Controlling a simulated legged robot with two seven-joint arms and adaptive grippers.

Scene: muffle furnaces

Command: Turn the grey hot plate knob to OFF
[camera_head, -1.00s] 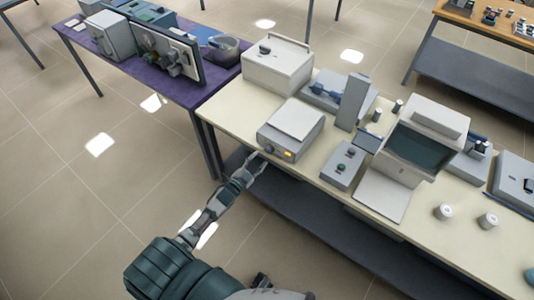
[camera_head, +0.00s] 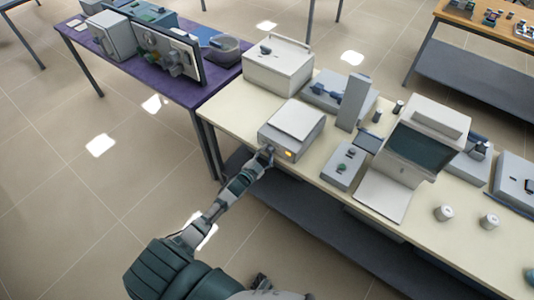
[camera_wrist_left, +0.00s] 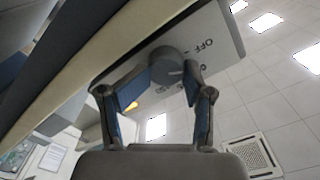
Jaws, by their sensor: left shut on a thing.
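The grey hot plate (camera_head: 297,121) stands at the front edge of the cream bench, with an orange light on its front face. My left gripper (camera_head: 267,152) is at this front face, left of the light. In the left wrist view, the round grey knob (camera_wrist_left: 166,64) sits between the fingers of my left gripper (camera_wrist_left: 164,78), which are shut on it. A pale mark shows on the knob. The printed OFF label (camera_wrist_left: 197,48) is beside it, upper right in that view, and other print is partly hidden by a finger. My right gripper is not in view.
A grey box with green and dark buttons (camera_head: 343,165) stands right of the hot plate. A tall grey block (camera_head: 354,102) and a white balance-like box (camera_head: 278,68) stand behind. The bench's dark lower shelf (camera_head: 325,217) lies below; open floor is at left.

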